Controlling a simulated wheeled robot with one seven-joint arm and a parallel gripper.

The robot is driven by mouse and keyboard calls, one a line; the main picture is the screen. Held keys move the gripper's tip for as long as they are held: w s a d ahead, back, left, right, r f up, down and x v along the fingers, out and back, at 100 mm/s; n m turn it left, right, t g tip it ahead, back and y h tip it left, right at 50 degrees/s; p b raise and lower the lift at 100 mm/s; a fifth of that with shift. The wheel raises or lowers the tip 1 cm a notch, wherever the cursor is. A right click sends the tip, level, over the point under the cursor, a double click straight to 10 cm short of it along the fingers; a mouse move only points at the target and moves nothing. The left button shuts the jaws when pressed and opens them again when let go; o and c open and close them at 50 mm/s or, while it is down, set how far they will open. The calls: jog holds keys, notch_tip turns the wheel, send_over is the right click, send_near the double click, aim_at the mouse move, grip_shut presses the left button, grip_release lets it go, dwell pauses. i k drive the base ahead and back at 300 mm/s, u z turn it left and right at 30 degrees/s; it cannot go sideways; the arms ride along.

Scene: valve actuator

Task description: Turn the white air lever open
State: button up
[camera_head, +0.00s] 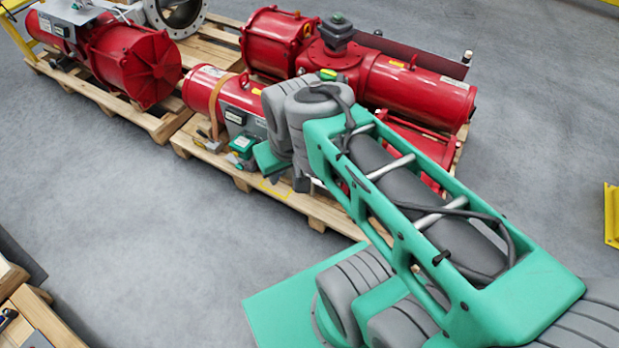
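Red valve actuators lie on wooden pallets in the head view. My arm reaches over the middle pallet, and its wrist end (300,178) is low beside the nearest red actuator (228,100). The fingers cannot be made out, so I cannot tell if they are open or shut. A small green and white fitting (242,146) sits at the front of that actuator, just left of my wrist. I cannot make out a white air lever; my arm hides part of this area.
The grey floor (170,235) in front is clear. A wooden pallet (40,320) is at lower left and a yellow stand (611,215) at right.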

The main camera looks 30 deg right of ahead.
aim_at(315, 181)
jog(key=u, duration=1.5)
jog(key=i, duration=1.3)
jog(key=z, duration=2.25)
